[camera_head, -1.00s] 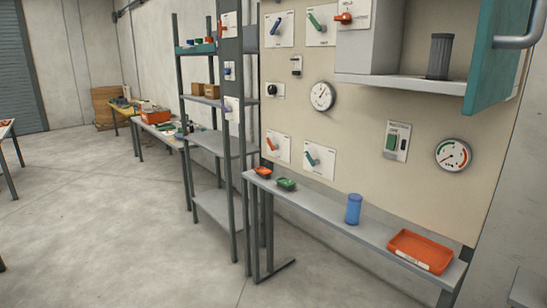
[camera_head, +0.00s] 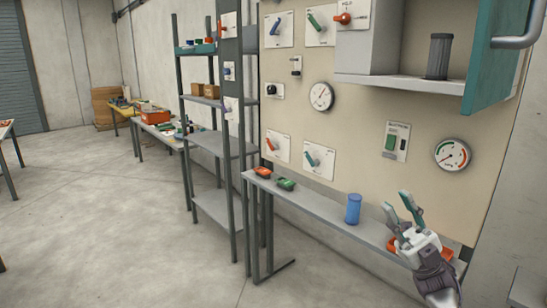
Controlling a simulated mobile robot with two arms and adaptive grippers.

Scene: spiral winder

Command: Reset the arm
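My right gripper (camera_head: 402,212) has its arm coming in from the bottom right. Its two teal-tipped fingers are spread apart and point up and left, with nothing between them. It is in front of the orange tray (camera_head: 449,246) on the narrow shelf and hides most of that tray. A blue cylinder (camera_head: 353,209) stands upright on the shelf to the left of the gripper, apart from it. My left gripper is not in view.
The beige panel (camera_head: 355,120) carries levers, switches and round gauges (camera_head: 453,154). Above, an open cabinet with a teal door (camera_head: 498,60) holds a dark grey cylinder (camera_head: 438,57). Orange (camera_head: 263,172) and green (camera_head: 286,184) small items lie on the narrow shelf (camera_head: 320,207).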

